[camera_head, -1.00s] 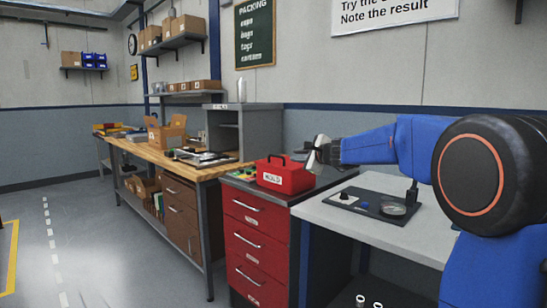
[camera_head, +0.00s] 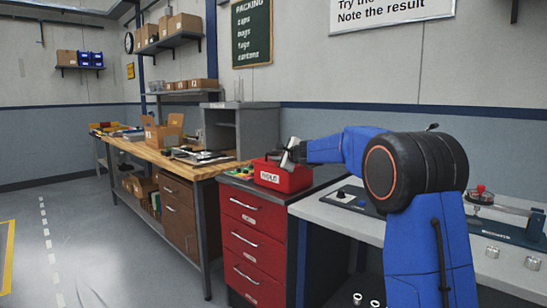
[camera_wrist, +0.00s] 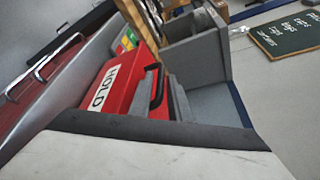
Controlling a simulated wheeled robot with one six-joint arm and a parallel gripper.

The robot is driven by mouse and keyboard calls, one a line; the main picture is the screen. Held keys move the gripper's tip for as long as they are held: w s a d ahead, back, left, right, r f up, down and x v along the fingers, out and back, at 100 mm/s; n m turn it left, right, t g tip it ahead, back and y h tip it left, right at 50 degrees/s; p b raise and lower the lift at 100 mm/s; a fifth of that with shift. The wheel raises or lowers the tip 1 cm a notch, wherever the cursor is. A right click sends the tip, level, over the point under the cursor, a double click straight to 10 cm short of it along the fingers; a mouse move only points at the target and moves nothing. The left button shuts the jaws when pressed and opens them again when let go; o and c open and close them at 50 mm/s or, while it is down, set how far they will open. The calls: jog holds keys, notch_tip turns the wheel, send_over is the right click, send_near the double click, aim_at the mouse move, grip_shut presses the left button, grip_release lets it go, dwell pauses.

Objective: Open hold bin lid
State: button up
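The hold bin (camera_head: 283,178) is a red box with a white HOLD label on its front. It sits on top of the red drawer cabinet, and its lid looks shut. In the wrist view the bin (camera_wrist: 112,88) fills the centre, with a black handle (camera_wrist: 156,82) on its lid. My gripper (camera_head: 289,153) is over the bin's top, pointing down at the handle. In the wrist view grey finger parts show beside the handle. Whether they touch or grip it I cannot tell. The bin's right rear is partly hidden by my gripper.
The red drawer cabinet (camera_head: 247,232) stands between the wooden bench (camera_head: 200,171) and a light-topped table (camera_head: 345,221). A grey open shelf unit (camera_head: 242,130) stands behind the bin. Small green and yellow items (camera_head: 240,172) lie left of the bin. A fixture (camera_head: 510,222) stands on the table's right.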

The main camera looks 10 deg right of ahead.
jog(key=shift+x, duration=1.15)
jog(key=shift+c, duration=0.3)
grip_shut()
jog(key=shift+r, duration=0.2)
